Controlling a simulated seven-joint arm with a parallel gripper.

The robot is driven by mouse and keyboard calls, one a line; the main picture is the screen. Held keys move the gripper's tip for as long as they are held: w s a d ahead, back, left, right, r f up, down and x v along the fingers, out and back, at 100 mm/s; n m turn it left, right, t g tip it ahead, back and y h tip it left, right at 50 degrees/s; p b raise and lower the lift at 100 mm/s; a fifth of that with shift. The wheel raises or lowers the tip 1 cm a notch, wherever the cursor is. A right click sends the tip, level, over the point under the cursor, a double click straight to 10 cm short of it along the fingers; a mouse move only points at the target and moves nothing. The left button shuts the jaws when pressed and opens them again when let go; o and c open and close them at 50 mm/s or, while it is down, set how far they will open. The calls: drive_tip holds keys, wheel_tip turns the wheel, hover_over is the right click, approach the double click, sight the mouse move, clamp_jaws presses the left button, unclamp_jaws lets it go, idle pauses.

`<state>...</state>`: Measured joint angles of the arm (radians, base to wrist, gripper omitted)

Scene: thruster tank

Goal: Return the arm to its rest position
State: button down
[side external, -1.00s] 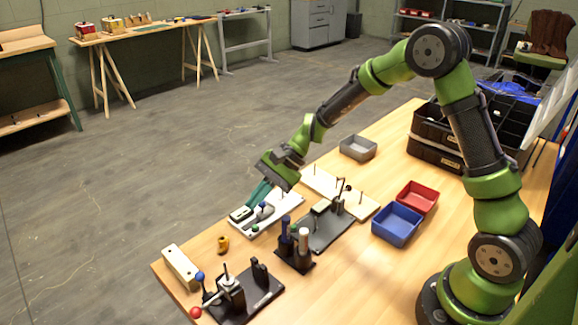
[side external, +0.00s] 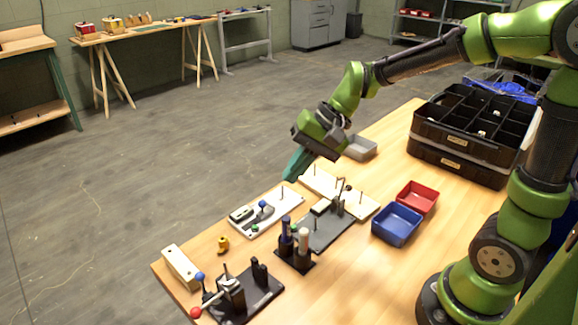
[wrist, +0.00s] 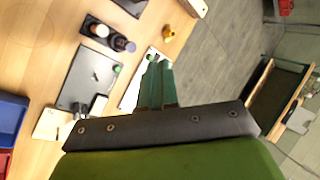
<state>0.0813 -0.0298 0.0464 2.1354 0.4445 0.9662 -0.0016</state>
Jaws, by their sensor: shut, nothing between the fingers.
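My gripper (side external: 294,165) hangs above the far edge of the wooden table in the side external view. Its teal fingers are together with nothing between them, and they point down and to the left. In the wrist view the shut fingers (wrist: 157,84) reach out over the table. Below my gripper is a white board (side external: 282,213) with a blue-topped part, a green part and a peg. The fingers are clear of it. My arm is bent and raised over the right side of the table.
A pale board with pegs (side external: 325,185), a grey tray (side external: 361,149), a dark plate (side external: 325,236), a blue bin (side external: 397,224), a red bin (side external: 417,198) and a black divided crate (side external: 450,159) stand on the table. A lever clamp (side external: 232,290) is near the front.

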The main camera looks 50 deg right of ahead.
drive_tip(key=s+d+r+n+t+h, duration=0.1)
drive_tip(key=s+d+r+n, duration=0.1)
drive_tip(key=s, duration=0.4)
drive_tip(key=s+d+r+n+t+h, duration=0.2)
drive_tip(key=s+d, duration=0.1)
drive_tip(key=s, duration=0.3)
drive_tip(key=shift+s+r+h, duration=0.3)
drive_tip(key=shift+s+r, duration=0.05)
